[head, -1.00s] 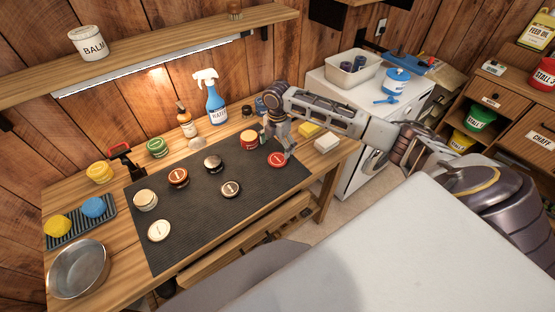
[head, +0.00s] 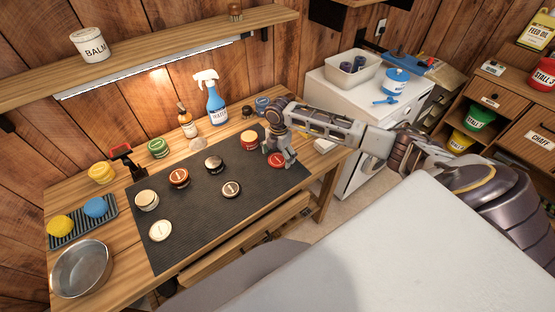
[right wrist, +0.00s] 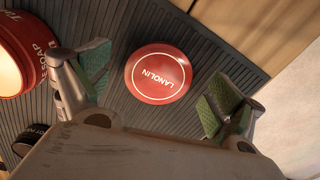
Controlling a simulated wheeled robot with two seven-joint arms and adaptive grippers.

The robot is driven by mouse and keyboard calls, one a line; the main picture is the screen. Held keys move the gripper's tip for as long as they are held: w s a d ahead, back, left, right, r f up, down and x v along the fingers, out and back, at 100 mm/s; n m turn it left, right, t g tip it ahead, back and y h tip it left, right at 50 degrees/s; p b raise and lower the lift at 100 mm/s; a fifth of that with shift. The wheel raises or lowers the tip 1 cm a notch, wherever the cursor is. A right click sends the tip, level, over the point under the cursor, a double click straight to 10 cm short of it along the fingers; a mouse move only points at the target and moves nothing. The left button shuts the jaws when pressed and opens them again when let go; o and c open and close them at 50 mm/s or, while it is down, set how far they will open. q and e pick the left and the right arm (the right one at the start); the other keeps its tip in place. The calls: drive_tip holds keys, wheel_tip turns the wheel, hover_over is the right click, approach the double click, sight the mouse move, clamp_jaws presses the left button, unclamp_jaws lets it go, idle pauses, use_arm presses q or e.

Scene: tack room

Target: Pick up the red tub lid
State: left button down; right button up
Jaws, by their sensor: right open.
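The red tub lid (head: 276,160), marked LANOLIN, lies flat on the dark ribbed mat (head: 205,222) near its right end. In the right wrist view the lid (right wrist: 158,73) shows whole, between the two spread fingers and beyond them. My right gripper (head: 280,155) is open and empty, just above the lid, and its fingers hide part of it in the head view. In the right wrist view the green-padded fingertips (right wrist: 160,84) stand apart on either side of the lid, not touching it as far as I can tell. My left gripper is not in view.
A red tub (head: 249,141) stands close left of the lid. A spray bottle (head: 216,104) stands behind. A pale block (head: 324,146) is to the right.

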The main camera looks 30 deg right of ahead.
sight(278, 159)
drive_tip(key=shift+f, duration=0.1)
drive_tip(key=shift+c, duration=0.3)
drive_tip(key=c, duration=0.7)
drive_tip(key=shift+c, duration=0.2)
wheel_tip(278, 159, up, 10)
drive_tip(key=b, duration=0.1)
idle(0.4)
idle(0.5)
